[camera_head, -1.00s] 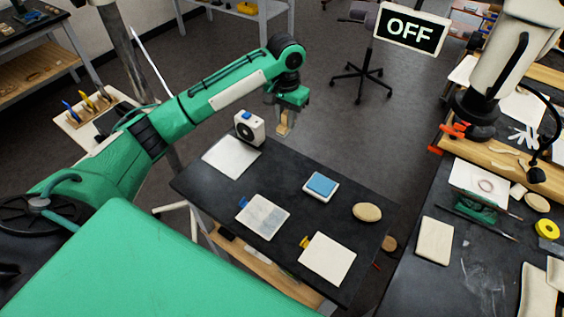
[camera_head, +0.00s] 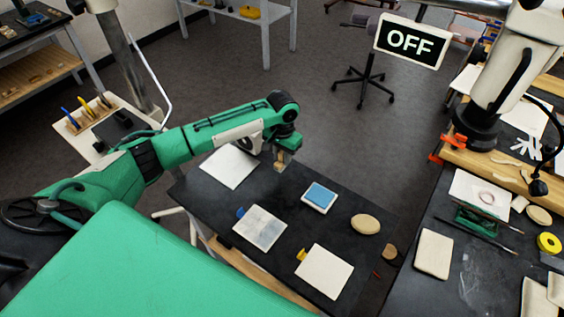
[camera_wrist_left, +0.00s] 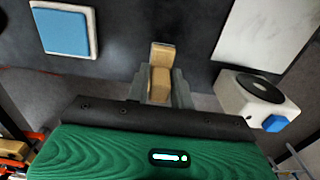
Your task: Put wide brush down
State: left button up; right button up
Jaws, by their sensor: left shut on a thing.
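My left gripper (camera_head: 283,152) is shut on the wide brush (camera_head: 281,166), a small tan wooden piece that hangs below the fingers. It is over the back edge of the dark table, between a white sheet (camera_head: 230,166) and a blue pad in a white tray (camera_head: 319,197). In the left wrist view the brush (camera_wrist_left: 160,72) sits between the grey fingers (camera_wrist_left: 159,88), its end over the dark tabletop; I cannot tell whether it touches. My right gripper is not in view.
On the dark table (camera_head: 290,225) are a grey plate with a blue clip (camera_head: 260,227), a white plate with a yellow clip (camera_head: 325,271) and a beige oval (camera_head: 365,224). A white device with a blue knob (camera_wrist_left: 256,101) stands near the gripper. Bare tabletop lies between the sheet and blue tray.

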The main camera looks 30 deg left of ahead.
aim_at(282, 152)
pick_arm(q)
jog(key=shift+f+p, duration=0.45)
jog(key=shift+f, duration=1.95)
jog(key=o, duration=0.9)
jog(key=shift+f, duration=0.1)
notch_tip(282, 152, up, 12)
jog(key=b, duration=0.3)
jog(key=shift+f, duration=0.25)
jog(key=shift+r, duration=0.4)
jog(key=shift+s+f, duration=0.1)
